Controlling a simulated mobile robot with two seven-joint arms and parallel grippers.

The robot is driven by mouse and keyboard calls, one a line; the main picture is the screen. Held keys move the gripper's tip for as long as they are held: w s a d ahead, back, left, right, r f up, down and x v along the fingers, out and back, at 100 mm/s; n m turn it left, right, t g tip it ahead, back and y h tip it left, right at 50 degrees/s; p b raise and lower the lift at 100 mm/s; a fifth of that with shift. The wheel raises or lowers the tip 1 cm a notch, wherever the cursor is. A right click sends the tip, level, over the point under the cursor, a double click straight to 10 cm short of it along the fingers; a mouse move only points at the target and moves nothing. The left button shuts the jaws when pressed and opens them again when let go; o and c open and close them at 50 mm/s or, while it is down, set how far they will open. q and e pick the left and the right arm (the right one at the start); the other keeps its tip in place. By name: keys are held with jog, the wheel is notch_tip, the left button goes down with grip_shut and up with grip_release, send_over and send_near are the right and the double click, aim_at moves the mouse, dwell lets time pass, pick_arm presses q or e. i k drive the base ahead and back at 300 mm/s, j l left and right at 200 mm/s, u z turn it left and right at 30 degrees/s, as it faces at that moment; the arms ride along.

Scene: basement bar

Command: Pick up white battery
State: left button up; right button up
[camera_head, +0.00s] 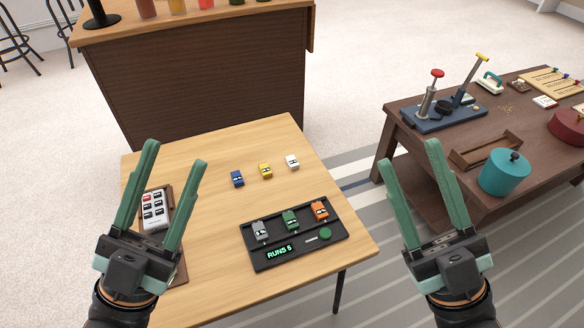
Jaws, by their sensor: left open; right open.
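A small white block (292,161), shaped like a toy car with dark marks, sits on the light wooden table (200,280). It is the rightmost of a loose row, beside a yellow block (265,171) and a blue block (237,179). Whether it is a battery I cannot tell from its look. My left gripper (175,152) is open and empty over the table's left side, left of the row. My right gripper (411,152) is open and empty, well right of the white block, beyond the table's right edge in the picture. Neither touches a block.
A black device (302,250) reading "RUNS 5" holds grey, green and orange blocks nearer me. A panel with several white pieces (155,215) lies partly behind my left gripper. A dark table (400,130) with a teal pot (503,172) stands right. Table space around the row is clear.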

aim_at(291, 159)
jog(key=k, duration=0.85)
jog(key=k+u, duration=0.1)
jog(key=u, duration=0.25)
jog(key=k+u, duration=0.1)
jog(key=u, duration=0.25)
jog(key=k+j+u, duration=0.1)
jog(key=u, duration=0.7)
jog(key=l+u, duration=0.15)
jog(key=u, duration=0.7)
jog(key=k+l, duration=0.1)
jog(key=l, duration=0.45)
jog(key=k+l, duration=0.1)
jog(key=l, duration=0.5)
jog(key=k+l, duration=0.1)
jog(key=l, duration=0.45)
jog(key=k+l, duration=0.1)
jog(key=l, duration=0.5)
jog(key=k+l, duration=0.1)
jog(key=l, duration=0.45)
jog(key=k+l, duration=0.1)
jog(key=l, duration=0.5)
